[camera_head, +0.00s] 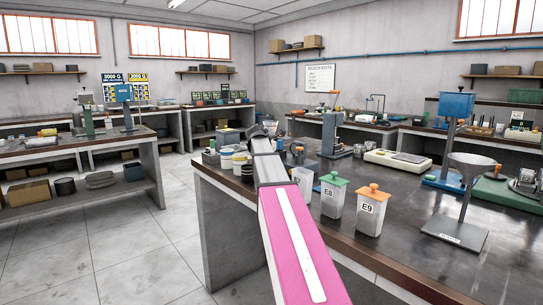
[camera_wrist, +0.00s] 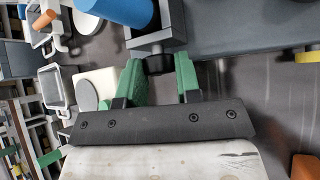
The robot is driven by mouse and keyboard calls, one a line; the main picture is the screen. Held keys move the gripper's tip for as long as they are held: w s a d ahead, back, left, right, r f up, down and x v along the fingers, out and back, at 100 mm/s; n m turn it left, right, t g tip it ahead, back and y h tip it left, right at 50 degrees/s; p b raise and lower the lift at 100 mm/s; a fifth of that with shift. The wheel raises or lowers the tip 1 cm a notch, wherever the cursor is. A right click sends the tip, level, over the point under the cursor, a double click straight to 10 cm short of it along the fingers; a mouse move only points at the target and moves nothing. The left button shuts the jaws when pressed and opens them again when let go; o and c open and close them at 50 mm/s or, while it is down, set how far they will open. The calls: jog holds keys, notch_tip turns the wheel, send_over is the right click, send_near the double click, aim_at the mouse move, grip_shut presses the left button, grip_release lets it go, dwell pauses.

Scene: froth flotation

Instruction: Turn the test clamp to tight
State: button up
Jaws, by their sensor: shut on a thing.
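In the wrist view, the green fingers of my gripper (camera_wrist: 158,76) stand on both sides of a small black knob (camera_wrist: 160,63), which I take to be the test clamp's. They are closed on it. The knob sits at the end of a grey metal block (camera_wrist: 156,40), with a blue cylinder (camera_wrist: 122,9) just beyond. No marking shows whether the clamp is loose or tight. In the head view, my pink and grey arm reaches over the near bench, and the gripper and clamp cannot be made out there.
Lidded cups E8 (camera_head: 333,196) and E9 (camera_head: 370,210) stand close right of my arm on the dark bench (camera_head: 400,245). A funnel stand (camera_head: 466,200) and a blue-headed machine (camera_head: 456,106) are farther right. Small jars (camera_head: 240,163) sit left of the arm. The floor at left is clear.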

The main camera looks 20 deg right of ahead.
jog(key=shift+t, duration=0.4)
jog(key=o, duration=0.9)
jog(key=v, duration=1)
jog(key=shift+s+a+r, duration=0.15)
jog(key=shift+s+r, duration=0.1)
jog(key=shift+r, duration=0.05)
